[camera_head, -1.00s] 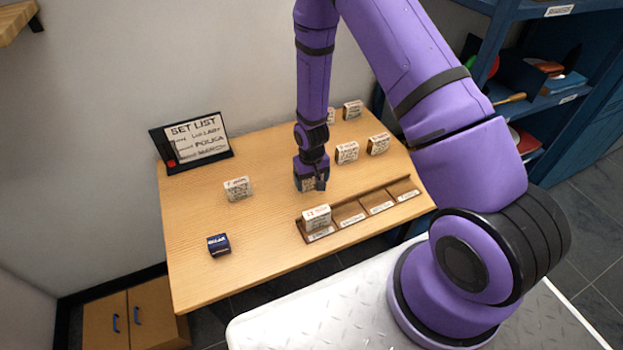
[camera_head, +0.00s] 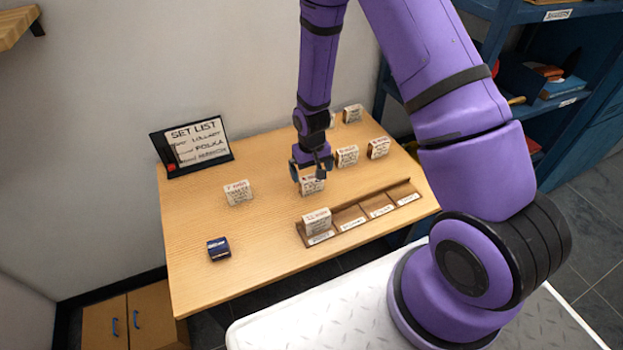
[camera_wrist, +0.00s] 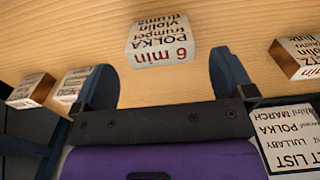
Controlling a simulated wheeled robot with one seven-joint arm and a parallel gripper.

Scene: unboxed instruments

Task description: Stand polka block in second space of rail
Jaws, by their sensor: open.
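The polka block (camera_wrist: 161,42), a white-faced block with wooden sides printed "POLKA" and "6 min", stands on the table. In the head view the polka block (camera_head: 312,187) shows just below my gripper (camera_head: 313,172). In the wrist view my gripper (camera_wrist: 164,85) is open, its two blue fingers spread wide, with the block beyond the tips and between their lines; nothing is held. The wooden rail (camera_head: 404,184) lies nearer the robot. A white block (camera_head: 317,219) stands in its leftmost space. The second space (camera_head: 349,217) from the left is empty, as are those to its right.
A set list sign (camera_head: 197,143) stands at the back left. Other white blocks stand on the table: one at left (camera_head: 238,192), two right of my gripper (camera_head: 346,155) (camera_head: 378,148), and more behind. A dark blue box (camera_head: 218,248) lies front left. The front middle is clear.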

